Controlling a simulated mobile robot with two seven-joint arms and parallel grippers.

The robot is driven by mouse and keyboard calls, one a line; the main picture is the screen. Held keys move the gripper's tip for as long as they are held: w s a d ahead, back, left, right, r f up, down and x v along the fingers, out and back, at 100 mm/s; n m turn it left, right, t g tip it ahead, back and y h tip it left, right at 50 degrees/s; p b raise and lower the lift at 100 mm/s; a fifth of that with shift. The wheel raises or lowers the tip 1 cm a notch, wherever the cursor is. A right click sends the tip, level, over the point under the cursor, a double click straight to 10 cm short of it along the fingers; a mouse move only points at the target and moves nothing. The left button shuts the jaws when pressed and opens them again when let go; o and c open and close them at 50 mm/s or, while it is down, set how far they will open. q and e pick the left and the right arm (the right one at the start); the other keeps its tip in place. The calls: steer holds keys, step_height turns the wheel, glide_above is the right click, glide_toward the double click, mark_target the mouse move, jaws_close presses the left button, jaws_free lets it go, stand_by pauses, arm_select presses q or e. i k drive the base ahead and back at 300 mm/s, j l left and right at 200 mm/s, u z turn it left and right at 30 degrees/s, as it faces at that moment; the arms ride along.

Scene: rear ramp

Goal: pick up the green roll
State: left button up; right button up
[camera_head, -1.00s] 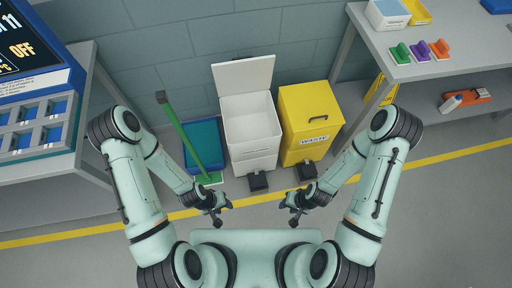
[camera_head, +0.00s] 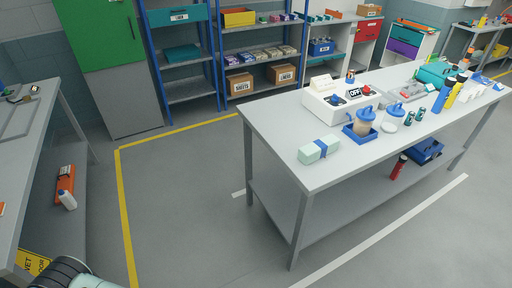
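A pale green roll-like bundle (camera_head: 307,154) with a blue band lies on the near left end of the long grey table (camera_head: 265,122). Two small dark green cylinders stand farther right on the same table, near the bottles. Neither gripper shows in the head view now. Only a piece of my own arm shows at the bottom left edge. Nothing shows in any hand, since both are out of view.
A white device (camera_head: 322,108), a blue tray with a jar (camera_head: 365,132) and several bottles stand on the table. A grey bench (camera_head: 35,135) stands at left. Blue shelving (camera_head: 185,58) and a green cabinet (camera_head: 98,35) stand behind. The floor between bench and table is clear.

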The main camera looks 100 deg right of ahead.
mark_target(309, 154)
steer(key=z, duration=4.1)
steer(key=i+l+u, duration=0.1)
steer(key=u, duration=0.2)
steer(key=i+l+u, duration=0.25)
